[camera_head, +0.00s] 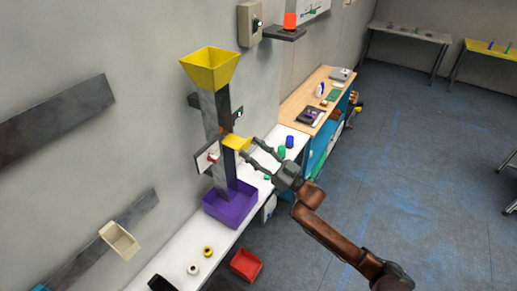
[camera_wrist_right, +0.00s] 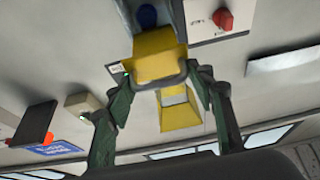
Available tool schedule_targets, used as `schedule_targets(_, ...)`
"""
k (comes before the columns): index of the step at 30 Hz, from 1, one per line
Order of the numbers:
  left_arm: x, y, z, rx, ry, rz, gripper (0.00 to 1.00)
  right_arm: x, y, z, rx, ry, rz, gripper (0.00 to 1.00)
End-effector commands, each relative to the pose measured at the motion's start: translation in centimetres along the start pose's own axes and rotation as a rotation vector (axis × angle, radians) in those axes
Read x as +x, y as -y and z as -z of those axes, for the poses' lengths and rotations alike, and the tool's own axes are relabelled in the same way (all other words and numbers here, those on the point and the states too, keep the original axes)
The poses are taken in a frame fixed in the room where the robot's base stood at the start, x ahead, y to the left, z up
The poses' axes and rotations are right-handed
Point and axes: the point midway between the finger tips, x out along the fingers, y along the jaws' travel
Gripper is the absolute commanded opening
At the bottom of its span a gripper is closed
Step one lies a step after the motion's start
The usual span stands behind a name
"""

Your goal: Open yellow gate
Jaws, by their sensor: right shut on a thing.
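The yellow gate (camera_head: 237,142) sticks out from the middle of the grey upright chute (camera_head: 211,112). It also shows large in the right wrist view (camera_wrist_right: 155,55). My right gripper (camera_head: 248,149) reaches it from the right, with one finger on each side, and is shut on it. In the right wrist view the two fingers of my right gripper (camera_wrist_right: 166,80) flank the gate's edge. A blue round thing (camera_wrist_right: 147,15) shows by the gate. My left gripper is not in view.
A yellow funnel (camera_head: 211,67) tops the chute and a purple bin (camera_head: 230,205) stands below. A white panel with a red knob (camera_head: 208,157) is beside the chute. Green and blue items (camera_head: 289,141) stand on the white bench (camera_head: 215,235). A red bin (camera_head: 245,264) is lower down.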

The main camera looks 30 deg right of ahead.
Motion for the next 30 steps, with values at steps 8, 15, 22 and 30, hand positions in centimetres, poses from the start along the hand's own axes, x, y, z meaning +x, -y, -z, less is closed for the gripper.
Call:
schedule_targets(8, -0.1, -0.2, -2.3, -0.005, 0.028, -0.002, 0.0, -0.1, -0.2, 0.1, -0.004, 0.0, -0.004, 0.57)
schedule_targets(15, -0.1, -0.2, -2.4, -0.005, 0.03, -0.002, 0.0, -0.1, -0.2, 0.1, -0.002, 0.0, -0.004, 0.67)
schedule_targets(22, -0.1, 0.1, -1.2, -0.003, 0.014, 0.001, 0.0, -0.4, -0.2, 0.0, -0.002, 0.001, -0.004, 0.67)
schedule_targets(30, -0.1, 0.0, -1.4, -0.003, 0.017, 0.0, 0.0, -4.5, -0.2, -0.1, -0.001, 0.005, -0.006, 0.67)
